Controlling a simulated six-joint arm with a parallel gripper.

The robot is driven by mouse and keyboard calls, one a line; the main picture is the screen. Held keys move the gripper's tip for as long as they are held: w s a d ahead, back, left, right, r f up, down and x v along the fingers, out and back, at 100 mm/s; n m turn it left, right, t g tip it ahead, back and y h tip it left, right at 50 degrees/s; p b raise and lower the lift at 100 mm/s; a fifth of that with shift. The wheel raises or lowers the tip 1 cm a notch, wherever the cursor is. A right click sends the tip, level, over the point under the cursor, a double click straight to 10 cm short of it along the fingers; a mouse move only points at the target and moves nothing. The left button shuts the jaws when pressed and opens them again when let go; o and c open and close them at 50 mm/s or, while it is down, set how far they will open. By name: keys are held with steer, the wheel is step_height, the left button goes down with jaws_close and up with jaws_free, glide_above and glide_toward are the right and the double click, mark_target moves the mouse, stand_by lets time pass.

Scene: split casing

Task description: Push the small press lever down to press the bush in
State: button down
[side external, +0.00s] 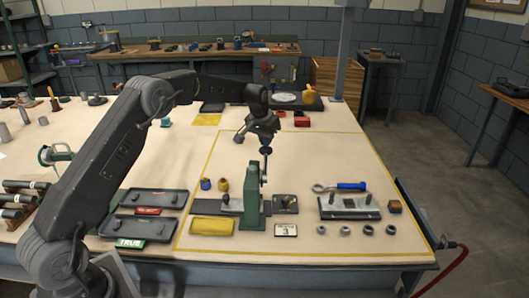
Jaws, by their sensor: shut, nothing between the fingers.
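The small green press (252,210) stands upright on the table, within the yellow outline. Its lever (264,167) rises from the top, close to upright, and ends in a black knob (266,150). My gripper (263,140) is just above the knob, shut and empty. Whether it touches the knob I cannot tell at this size. The bush cannot be made out at the press; the press body may hide it.
A casing half (349,207) with posts and a blue-handled tool (345,187) lie to the right. Several small rings (367,229) sit in front of them. A yellow block (212,226) and dark trays (140,228) lie to the left. The table behind the press is mostly clear.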

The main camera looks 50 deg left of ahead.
steer(key=shift+s+x, duration=0.15)
steer(key=shift+x, duration=0.7)
steer(key=shift+s+x, duration=0.1)
steer(key=shift+x, duration=0.75)
stand_by(2.3)
steer(key=shift+a, duration=0.15)
stand_by(0.3)
step_height(320, 180, up, 11)
stand_by(1.1)
